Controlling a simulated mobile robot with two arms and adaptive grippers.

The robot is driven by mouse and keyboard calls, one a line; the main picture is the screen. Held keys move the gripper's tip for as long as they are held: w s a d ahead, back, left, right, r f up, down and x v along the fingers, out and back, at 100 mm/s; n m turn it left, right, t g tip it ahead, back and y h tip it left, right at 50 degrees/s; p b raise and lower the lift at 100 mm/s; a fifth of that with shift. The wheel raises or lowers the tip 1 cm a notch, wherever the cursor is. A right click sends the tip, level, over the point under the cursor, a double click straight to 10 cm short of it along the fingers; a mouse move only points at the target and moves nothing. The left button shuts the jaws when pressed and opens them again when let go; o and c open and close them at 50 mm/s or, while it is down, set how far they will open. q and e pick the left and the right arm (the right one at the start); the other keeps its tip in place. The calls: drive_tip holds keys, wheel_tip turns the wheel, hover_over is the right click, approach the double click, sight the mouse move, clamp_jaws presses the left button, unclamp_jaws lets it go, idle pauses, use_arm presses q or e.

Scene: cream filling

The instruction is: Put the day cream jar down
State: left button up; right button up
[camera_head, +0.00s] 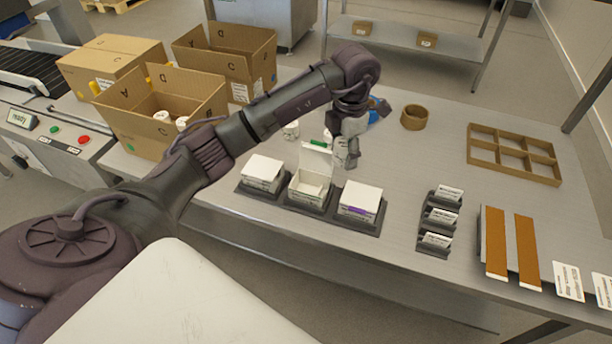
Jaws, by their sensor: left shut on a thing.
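My left gripper (350,156) points down over the steel table, just behind the row of boxes. It is shut on a small white jar (340,150), seen partly behind the fingers. The jar is close behind the raised flap of the middle box; I cannot tell whether it touches the table. The middle box (310,189) is open at the top. A closed white box (262,172) stands to its left and another with a purple mark (360,201) to its right, all in dark holders. Another white jar (291,130) stands behind them. My right gripper is not in view.
Open cartons (140,125) stand at the back left, one with white jars inside. A blue tape dispenser (376,112), a brown tape roll (414,117) and a cardboard divider (514,153) lie behind and right. A dark card rack (437,222) stands front right. Bare table lies between.

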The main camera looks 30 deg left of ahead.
use_arm(q)
drive_tip(key=s+a+f+p, duration=0.1)
drive_tip(key=a+f, duration=0.1)
drive_tip(key=f, duration=0.1)
drive_tip(key=s+a+f+p, duration=0.1)
drive_tip(key=a+f, duration=0.2)
drive_tip(key=s+a+f+p, duration=0.1)
drive_tip(key=a+f, duration=0.1)
drive_tip(key=a, duration=0.1)
drive_tip(key=shift+s+f, duration=0.15)
drive_tip(key=shift+f, duration=0.25)
drive_tip(key=shift+a+f, duration=0.1)
drive_tip(key=shift+f, duration=0.05)
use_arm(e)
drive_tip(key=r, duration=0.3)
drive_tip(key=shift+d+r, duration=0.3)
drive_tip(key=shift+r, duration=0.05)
use_arm(q)
drive_tip(key=shift+f+b, duration=0.4)
drive_tip(key=shift+f, duration=0.15)
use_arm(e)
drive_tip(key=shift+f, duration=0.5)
use_arm(q)
drive_tip(key=shift+f, duration=0.1)
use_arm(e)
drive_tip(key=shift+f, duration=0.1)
use_arm(q)
drive_tip(key=o, duration=0.9)
